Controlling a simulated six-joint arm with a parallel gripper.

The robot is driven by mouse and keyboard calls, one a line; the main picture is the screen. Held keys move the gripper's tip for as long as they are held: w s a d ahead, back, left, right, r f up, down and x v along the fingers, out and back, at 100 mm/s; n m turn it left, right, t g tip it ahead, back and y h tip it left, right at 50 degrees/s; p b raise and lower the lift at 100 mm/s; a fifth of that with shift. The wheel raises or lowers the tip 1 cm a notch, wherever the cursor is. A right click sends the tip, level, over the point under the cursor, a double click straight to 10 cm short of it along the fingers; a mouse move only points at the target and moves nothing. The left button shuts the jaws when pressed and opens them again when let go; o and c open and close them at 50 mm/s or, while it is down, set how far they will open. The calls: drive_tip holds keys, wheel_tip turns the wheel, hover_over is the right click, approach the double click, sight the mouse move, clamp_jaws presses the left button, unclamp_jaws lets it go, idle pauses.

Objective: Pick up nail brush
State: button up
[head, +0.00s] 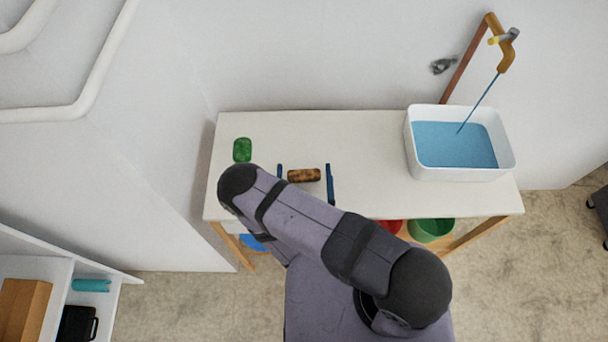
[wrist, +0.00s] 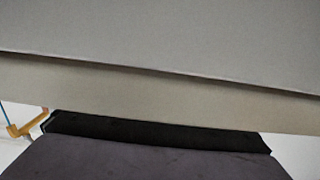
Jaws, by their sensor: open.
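A small brown, mottled block (head: 304,175), likely the nail brush, lies on the white table in the head view. My gripper (head: 304,167) is open, with one blue finger to the left of the brown block and the other to the right. There is a gap on each side of the block, wider on the right. The height of the fingers relative to the block cannot be told. Part of my gripper is hidden behind my arm. The wrist view does not show the block or the fingers.
A green object (head: 242,150) lies to the left on the table (head: 370,145). A white basin (head: 462,174) of blue water stands at the right under an orange-brown tap (head: 507,52). Red (head: 391,226) and green (head: 432,229) containers are below the table. The table between block and basin is clear.

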drive_tip(key=shift+c, duration=0.3)
drive_tip(key=c, duration=1.1)
drive_tip(key=shift+o, duration=0.2)
